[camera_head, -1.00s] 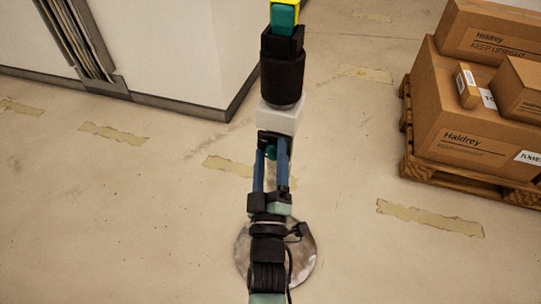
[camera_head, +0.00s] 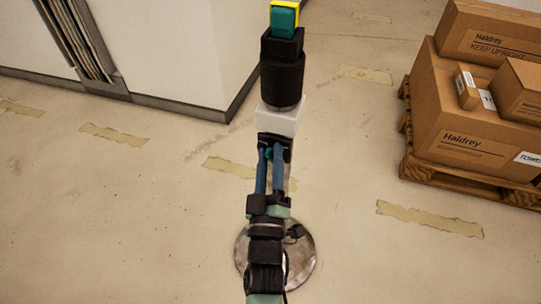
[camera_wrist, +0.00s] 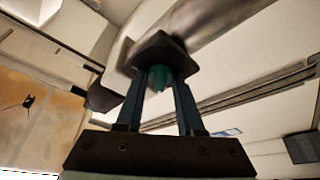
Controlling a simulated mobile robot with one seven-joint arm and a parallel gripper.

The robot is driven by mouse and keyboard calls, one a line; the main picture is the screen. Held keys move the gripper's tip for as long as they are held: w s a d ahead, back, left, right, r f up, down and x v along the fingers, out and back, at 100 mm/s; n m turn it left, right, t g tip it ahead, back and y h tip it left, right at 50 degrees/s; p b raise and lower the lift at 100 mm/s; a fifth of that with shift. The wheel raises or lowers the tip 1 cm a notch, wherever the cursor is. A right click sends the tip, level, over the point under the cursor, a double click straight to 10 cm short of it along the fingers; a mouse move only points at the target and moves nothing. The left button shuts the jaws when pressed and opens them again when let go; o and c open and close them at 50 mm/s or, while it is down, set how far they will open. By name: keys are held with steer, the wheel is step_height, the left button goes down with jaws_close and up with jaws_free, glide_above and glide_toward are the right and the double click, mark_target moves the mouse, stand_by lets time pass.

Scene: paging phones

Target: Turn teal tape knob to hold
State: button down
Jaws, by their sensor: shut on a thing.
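The teal knob (camera_head: 268,154) sits low on the post's black fitting, under a white box (camera_head: 281,117). Only a small part of it shows between my fingers. My gripper (camera_head: 271,148) has two blue fingers reaching up to it, shut on it. In the wrist view the teal knob (camera_wrist: 160,78) shows between the fingers of my gripper (camera_wrist: 161,70), just under a dark plate (camera_wrist: 160,50). The knob's pointer and any hold mark cannot be made out.
Above the white box are a black cylinder (camera_head: 283,75) and a teal block with a yellow edge (camera_head: 284,18). A round metal base (camera_head: 306,258) is on the floor. Cartons (camera_head: 465,115) on a wooden pallet (camera_head: 425,172) stand at right. A white wall (camera_head: 175,50) is at left.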

steer(key=m+h, duration=0.1)
steer(key=m, duration=0.2)
steer(key=m+h, duration=0.1)
steer(key=m, duration=0.1)
steer(key=shift+m+h+p, duration=0.3)
steer(key=shift+m+p, duration=0.1)
steer(key=m+h, duration=0.1)
steer(key=m, duration=0.2)
steer(key=m+h, duration=0.2)
steer(key=m, duration=0.1)
steer(key=shift+m, duration=0.4)
steer(key=m+g+h, duration=0.1)
steer(key=m, duration=0.2)
steer(key=m+g+h+p, duration=0.1)
steer(key=m+h, duration=0.1)
steer(key=m, duration=0.1)
steer(key=shift+a+h, duration=0.1)
steer(key=shift+h, duration=0.2)
steer(key=shift+m+g+h, duration=0.35)
steer(key=shift+m+g, duration=0.1)
steer(key=shift+m, duration=0.8)
steer(key=shift+m+g+h, duration=0.35)
steer(key=shift+m+g, duration=0.1)
steer(key=shift+m, duration=0.8)
steer(key=shift+m+p, duration=0.3)
steer(key=shift+m, duration=0.1)
steer(key=c, duration=0.5)
jaws_free()
